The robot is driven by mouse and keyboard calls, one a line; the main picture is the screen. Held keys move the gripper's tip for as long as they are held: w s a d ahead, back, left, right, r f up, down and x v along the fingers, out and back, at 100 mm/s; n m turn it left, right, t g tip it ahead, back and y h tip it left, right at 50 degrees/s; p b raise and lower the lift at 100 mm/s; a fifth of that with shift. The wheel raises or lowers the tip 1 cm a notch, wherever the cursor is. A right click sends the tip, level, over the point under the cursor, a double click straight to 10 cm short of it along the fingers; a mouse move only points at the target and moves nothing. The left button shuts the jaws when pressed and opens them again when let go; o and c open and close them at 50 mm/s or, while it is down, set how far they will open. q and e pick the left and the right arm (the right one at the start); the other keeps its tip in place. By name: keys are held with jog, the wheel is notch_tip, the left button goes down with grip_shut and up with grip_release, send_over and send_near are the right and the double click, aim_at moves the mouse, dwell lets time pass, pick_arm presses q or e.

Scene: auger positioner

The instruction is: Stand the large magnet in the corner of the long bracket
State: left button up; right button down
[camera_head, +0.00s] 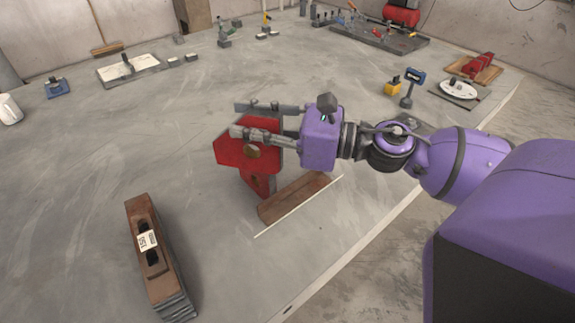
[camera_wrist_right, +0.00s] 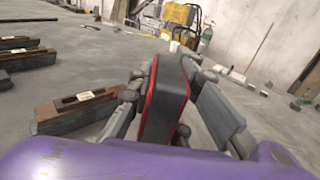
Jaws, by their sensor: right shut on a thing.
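The large magnet (camera_head: 232,153) is a red, arrow-shaped plate with grey edges and a round brass-coloured centre. It stands upright. My right gripper (camera_head: 240,118) is shut on its upper part, one finger on each face. In the wrist view the magnet (camera_wrist_right: 164,100) shows edge-on between the fingers. A low brown metal piece (camera_head: 292,197), seemingly the long bracket, lies just right of the magnet's lower end. I cannot tell whether they touch, or whether the magnet rests on the table. My left gripper is out of view.
A brown block with a white label (camera_head: 155,255) lies at the front left of the grey table (camera_head: 80,180). A thin pale line (camera_head: 300,207) runs beside the brown piece, near the table's right edge. Trays and tools stand far back. The left middle is clear.

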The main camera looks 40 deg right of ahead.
jog(key=w+d+f+m+t+h, duration=0.25)
jog(key=w+d+m+h, duration=0.2)
jog(key=d, duration=0.35)
jog(key=w+d+f+m+t+h, duration=0.2)
jog(key=w+d+f+m+h, duration=0.15)
jog(key=d+h, duration=0.3)
pick_arm(q)
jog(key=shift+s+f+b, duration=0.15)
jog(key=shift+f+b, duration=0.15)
jog(key=shift+b, duration=0.15)
pick_arm(e)
notch_tip(320, 180, down, 10)
jog(key=d, duration=0.1)
jog(key=shift+r+n+y, duration=0.25)
jog(key=shift+n+y, duration=0.15)
jog(key=shift+w, duration=0.1)
jog(key=shift+f, duration=0.2)
jog(key=c, duration=1.9)
grip_release()
jog(key=shift+f, duration=0.15)
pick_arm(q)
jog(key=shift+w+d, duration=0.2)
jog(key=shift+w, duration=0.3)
pick_arm(e)
jog(key=shift+o, duration=1.4)
